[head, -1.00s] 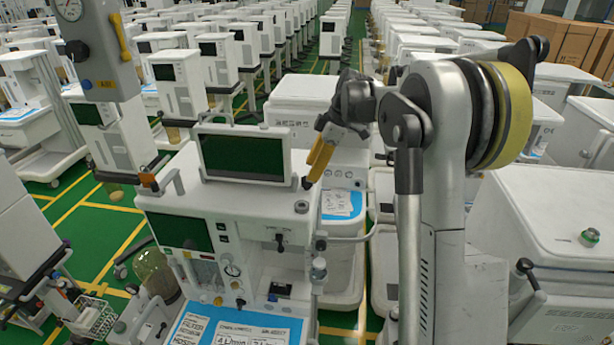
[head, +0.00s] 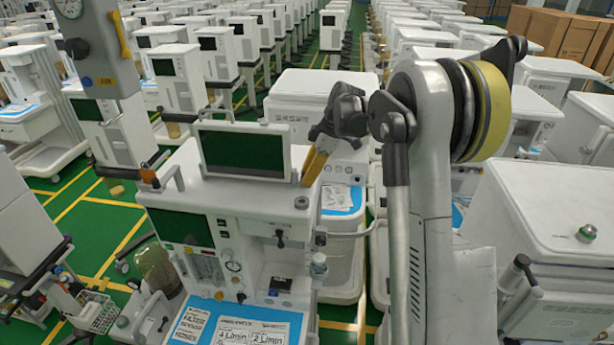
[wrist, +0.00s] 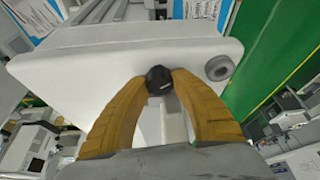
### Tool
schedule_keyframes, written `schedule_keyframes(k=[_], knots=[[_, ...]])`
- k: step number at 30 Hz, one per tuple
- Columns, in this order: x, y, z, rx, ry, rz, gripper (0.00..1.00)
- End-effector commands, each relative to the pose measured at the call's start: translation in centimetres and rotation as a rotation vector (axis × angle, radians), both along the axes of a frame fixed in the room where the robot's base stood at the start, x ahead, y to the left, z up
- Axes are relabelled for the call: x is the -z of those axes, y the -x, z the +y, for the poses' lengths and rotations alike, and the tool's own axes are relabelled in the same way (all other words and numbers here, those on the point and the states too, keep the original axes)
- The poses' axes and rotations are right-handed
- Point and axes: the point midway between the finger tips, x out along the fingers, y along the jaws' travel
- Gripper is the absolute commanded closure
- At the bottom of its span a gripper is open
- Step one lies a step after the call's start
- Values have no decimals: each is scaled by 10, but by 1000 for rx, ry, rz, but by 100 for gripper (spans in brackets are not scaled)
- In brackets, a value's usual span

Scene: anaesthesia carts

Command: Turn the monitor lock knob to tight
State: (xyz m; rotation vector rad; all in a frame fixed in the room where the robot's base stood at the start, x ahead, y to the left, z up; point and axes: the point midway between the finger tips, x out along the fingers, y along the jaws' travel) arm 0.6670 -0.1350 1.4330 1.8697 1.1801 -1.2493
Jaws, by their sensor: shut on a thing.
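The monitor (head: 246,150) with its dark screen stands on top of the white anaesthesia cart (head: 265,206). The black lock knob (wrist: 158,79) sits between the two yellow fingertips in the wrist view. My gripper (wrist: 160,86) is shut on it, one finger on each side. In the head view my gripper (head: 308,180) reaches down at the monitor's right edge, and its fingers hide the knob there. A pale mark shows on the knob's face, but I cannot tell how far it is turned.
A grey round cap (wrist: 219,68) lies right of the knob on the cart top, close to my right finger. A white cart with blue paper (head: 341,199) stands close behind my gripper. Green floor shows beside the carts.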

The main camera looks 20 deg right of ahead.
Motion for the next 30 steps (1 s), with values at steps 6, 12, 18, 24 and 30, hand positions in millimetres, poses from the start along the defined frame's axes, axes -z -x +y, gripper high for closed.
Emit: schedule_keyframes(k=[6,12,18,24,30], knots=[[5,1,1,178,2,-1,100],[2,0,0,270,0,0,100],[1,0,0,269,0,1,100],[1,0,0,268,0,1,47],[-1,0,0,269,0,0,47]])
